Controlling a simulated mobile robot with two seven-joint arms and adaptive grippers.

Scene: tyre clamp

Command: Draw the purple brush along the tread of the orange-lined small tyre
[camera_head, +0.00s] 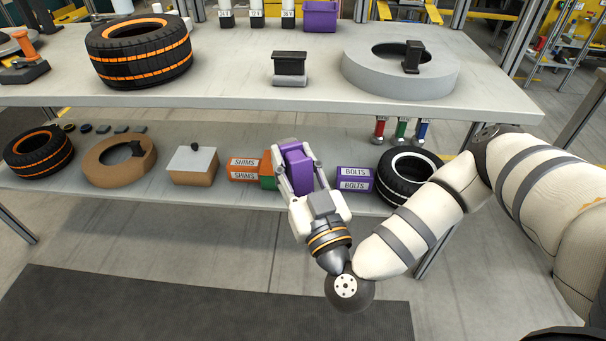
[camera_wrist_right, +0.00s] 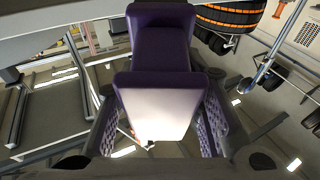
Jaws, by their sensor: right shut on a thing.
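The orange-lined small tyre (camera_head: 38,151) stands at the left end of the lower shelf, its tread facing out. My right gripper (camera_head: 294,162) is shut on the purple brush (camera_head: 297,168), in front of the middle of the lower shelf, well right of that tyre. In the right wrist view the brush (camera_wrist_right: 163,45) sits between the finger pads, with a broad pale face below its purple part. An orange-striped tyre (camera_wrist_right: 232,14) shows at the top right there; I cannot tell which one. My left gripper is out of view.
The upper shelf (camera_head: 230,75) overhangs and holds a large orange-lined tyre (camera_head: 139,52) and a grey ring (camera_head: 400,72). Between brush and small tyre stand a brown ring (camera_head: 103,172), a brown box (camera_head: 192,177) and orange SHIMS boxes (camera_head: 244,170). Purple BOLTS boxes (camera_head: 354,173) and a white-lined tyre (camera_head: 392,183) stand right.

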